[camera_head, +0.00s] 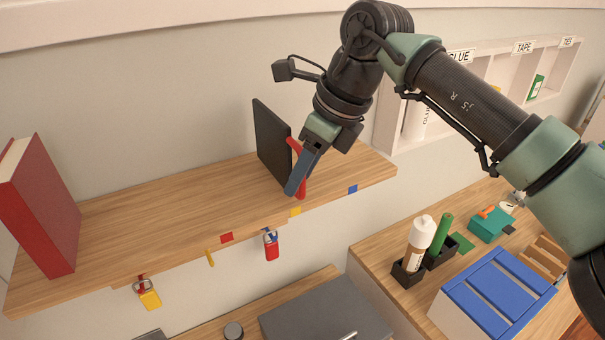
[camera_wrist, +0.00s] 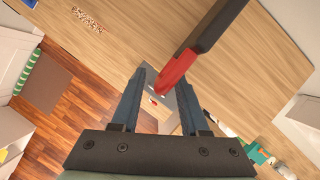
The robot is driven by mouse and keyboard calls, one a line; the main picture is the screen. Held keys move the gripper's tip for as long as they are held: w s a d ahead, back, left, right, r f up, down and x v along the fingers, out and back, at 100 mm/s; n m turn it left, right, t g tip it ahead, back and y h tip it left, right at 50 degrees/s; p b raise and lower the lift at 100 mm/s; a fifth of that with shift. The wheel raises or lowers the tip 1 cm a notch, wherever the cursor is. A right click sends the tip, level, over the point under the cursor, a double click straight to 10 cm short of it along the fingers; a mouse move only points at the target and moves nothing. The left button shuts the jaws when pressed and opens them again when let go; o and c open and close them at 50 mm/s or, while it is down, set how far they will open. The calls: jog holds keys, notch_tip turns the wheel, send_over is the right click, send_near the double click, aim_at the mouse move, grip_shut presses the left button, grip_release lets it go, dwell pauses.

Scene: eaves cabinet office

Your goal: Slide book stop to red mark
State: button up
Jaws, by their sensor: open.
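The book stop (camera_head: 271,146) is a dark upright plate with a red front part, standing on the wooden shelf (camera_head: 165,215). In the wrist view its dark edge (camera_wrist: 221,24) runs in from the top, and its red end (camera_wrist: 176,72) shows between and beyond the fingers, near the right one. My gripper (camera_head: 292,190) points down at the red part, its blue fingers open. The wrist view shows the gripper (camera_wrist: 163,78) apart at the tips; I cannot tell whether a finger touches the red part. The red mark (camera_head: 226,238) is on the shelf's front edge, left of the stop.
A red book (camera_head: 42,208) stands at the shelf's left end. Yellow (camera_head: 295,211) and blue (camera_head: 352,189) marks are also on the front edge. Padlock-like tags (camera_head: 149,294) hang below. The shelf between book and stop is clear. A blue-lidded box (camera_head: 497,290) is lower right.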

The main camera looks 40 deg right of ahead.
grip_shut()
dwell(1.4)
